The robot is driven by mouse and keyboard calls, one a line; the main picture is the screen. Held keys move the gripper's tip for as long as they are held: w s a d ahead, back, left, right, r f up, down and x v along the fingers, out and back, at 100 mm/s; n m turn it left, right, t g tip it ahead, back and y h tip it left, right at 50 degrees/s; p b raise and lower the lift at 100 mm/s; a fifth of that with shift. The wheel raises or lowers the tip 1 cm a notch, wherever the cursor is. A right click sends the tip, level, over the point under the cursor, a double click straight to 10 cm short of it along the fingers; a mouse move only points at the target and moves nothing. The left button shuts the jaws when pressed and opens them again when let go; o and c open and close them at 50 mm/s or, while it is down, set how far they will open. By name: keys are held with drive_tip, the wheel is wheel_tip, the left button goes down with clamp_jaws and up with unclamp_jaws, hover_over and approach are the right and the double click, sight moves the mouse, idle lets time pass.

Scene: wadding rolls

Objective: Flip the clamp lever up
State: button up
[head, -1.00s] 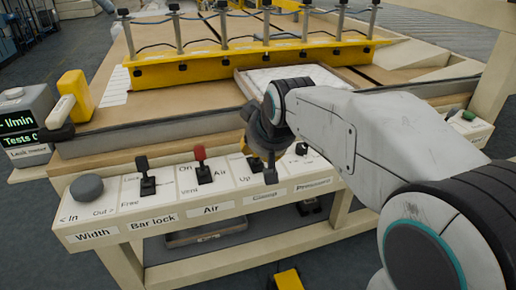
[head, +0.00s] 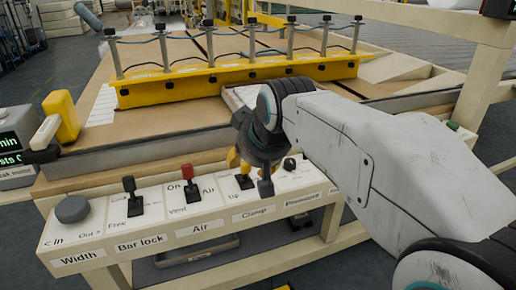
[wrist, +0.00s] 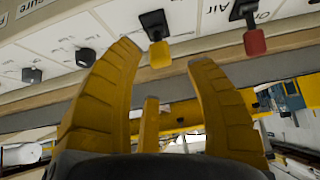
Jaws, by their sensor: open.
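The clamp lever (wrist: 155,28), black with a yellow tip, stands on the sloped control panel and shows near the top middle of the wrist view. My gripper (wrist: 165,54) has its yellow fingers spread, with the lever's tip just beyond and between the fingertips in that picture. I cannot tell if they touch. The lever's exact tilt is not clear.
To the left on the panel are the red-tipped Air lever (head: 188,174), the black Bar lock lever (head: 130,188) and the Width knob (head: 72,209). A black knob (head: 290,164) is to the right. Behind lies the table with a yellow bar (head: 220,82).

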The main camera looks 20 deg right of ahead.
drive_tip(key=v, duration=0.7)
drive_tip(key=shift+s+r, duration=0.2)
drive_tip(key=shift+r, duration=0.1)
drive_tip(key=s+r+g+p, duration=0.2)
drive_tip(key=s+r+p, duration=0.2)
drive_tip(key=s+p, duration=0.4)
drive_tip(key=s+r+g+p, duration=0.2)
drive_tip(key=s+p, duration=0.6)
drive_tip(key=p, duration=1.2)
wheel_tip(320, 180, up, 2)
drive_tip(key=shift+r, duration=0.1)
